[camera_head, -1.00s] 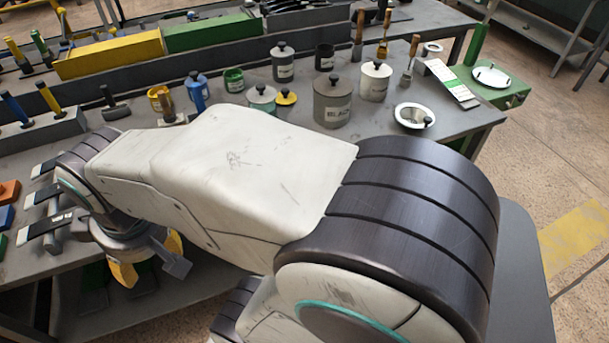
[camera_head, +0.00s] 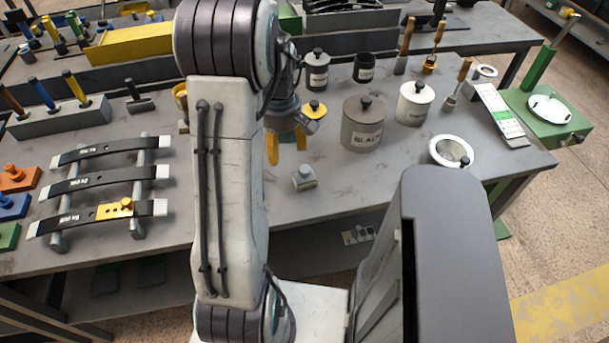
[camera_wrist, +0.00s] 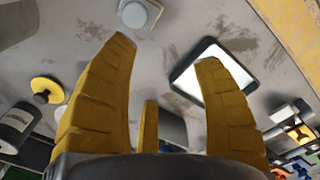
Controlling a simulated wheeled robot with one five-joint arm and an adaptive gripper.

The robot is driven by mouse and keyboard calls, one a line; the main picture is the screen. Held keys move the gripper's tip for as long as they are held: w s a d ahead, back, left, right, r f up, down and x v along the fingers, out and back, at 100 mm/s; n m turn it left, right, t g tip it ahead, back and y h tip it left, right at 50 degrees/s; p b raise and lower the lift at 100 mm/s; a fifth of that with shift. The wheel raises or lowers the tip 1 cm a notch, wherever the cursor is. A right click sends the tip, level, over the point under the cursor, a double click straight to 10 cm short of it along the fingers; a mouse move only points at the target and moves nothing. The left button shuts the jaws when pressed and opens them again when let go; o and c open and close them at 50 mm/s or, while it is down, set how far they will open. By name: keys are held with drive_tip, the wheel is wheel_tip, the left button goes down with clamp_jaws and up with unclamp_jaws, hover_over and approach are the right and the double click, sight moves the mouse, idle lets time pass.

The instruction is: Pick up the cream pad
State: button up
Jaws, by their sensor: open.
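The cream pad (camera_head: 304,178) is a small pale block with a round knob on top. It sits alone on the grey bench, near its front edge. My gripper (camera_head: 287,150) has yellow fingers and hangs above the bench, just behind and left of the pad in the head view. In the wrist view my gripper (camera_wrist: 165,52) is open, with nothing between its fingers. The pad is apart from the fingers.
Left of my arm, a rack holds dark spring strips, with a yellow knobbed block (camera_head: 116,209) on one. The bench around the pad is clear.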

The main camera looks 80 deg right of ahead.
hover_over(305, 168)
drive_tip(key=shift+w+d+f, duration=0.15)
drive_tip(key=shift+f, duration=0.8)
drive_tip(key=shift+s+f, duration=0.2)
drive_tip(key=shift+f, duration=0.1)
drive_tip(key=shift+a+f+p, duration=0.2)
drive_tip(key=shift+f+p, duration=0.65)
drive_tip(key=shift+f, duration=2.5)
drive_tip(key=shift+c, duration=0.2)
clamp_jaws()
